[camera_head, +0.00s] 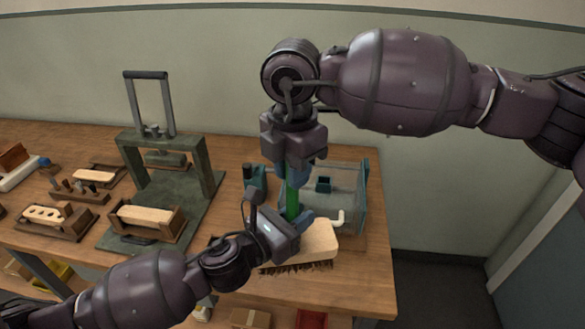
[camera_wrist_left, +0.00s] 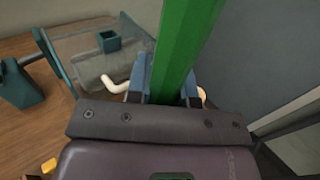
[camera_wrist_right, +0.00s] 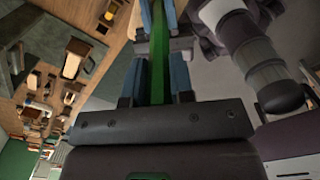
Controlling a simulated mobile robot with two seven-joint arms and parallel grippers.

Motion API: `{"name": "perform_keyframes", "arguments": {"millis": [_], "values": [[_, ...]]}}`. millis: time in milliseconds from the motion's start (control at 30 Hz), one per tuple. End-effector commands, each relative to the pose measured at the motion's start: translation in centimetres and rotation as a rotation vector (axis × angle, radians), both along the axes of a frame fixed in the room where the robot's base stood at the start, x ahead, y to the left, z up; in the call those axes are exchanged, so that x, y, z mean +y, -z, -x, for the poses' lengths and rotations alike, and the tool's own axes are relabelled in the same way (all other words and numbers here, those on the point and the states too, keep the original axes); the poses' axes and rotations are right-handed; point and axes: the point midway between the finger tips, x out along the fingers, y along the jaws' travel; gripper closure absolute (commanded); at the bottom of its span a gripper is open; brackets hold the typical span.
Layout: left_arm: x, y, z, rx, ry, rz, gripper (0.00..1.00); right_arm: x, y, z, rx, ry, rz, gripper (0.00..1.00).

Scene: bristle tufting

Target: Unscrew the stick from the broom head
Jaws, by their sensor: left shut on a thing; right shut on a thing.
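The broom head (camera_head: 318,243) is a pale wooden block with dark bristles below, at the right front of the bench. The green stick (camera_head: 291,201) rises upright from it; it also shows in the left wrist view (camera_wrist_left: 187,40) and the right wrist view (camera_wrist_right: 158,50). My left gripper (camera_head: 298,222) is shut on the low part of the stick, just above the broom head. My right gripper (camera_head: 295,178) points down from above and is shut on the upper stick. The joint between stick and head is hidden behind the left gripper.
A clear-sided machine with a teal frame (camera_head: 366,200) and white crank (camera_head: 338,218) stands close behind the broom head. A green press (camera_head: 212,165) and wooden trays (camera_head: 170,232) occupy the left of the bench. The bench (camera_head: 370,285) is bare at the right front.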

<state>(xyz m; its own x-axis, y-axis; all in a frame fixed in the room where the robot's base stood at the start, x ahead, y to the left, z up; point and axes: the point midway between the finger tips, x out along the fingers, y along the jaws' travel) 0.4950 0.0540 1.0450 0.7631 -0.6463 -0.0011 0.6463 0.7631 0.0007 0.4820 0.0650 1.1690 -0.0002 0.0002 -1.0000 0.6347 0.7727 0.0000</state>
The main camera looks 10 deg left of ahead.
Motion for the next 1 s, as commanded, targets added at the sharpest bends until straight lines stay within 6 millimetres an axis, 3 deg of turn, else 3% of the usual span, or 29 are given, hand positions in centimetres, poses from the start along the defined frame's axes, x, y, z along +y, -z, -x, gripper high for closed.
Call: {"name": "perform_keyframes", "arguments": {"millis": [333,1000], "values": [[-0.01,-0.07,-0.01,-0.001,0.001,0.001,1.0,-0.01,-0.1,0.02,-0.001,-0.354,0.0,1.0],[0.03,-0.01,-0.04,0.0,-0.001,0.0,1.0,0.0,-0.09,0.03,-0.001,-0.355,-0.001,1.0]]}}
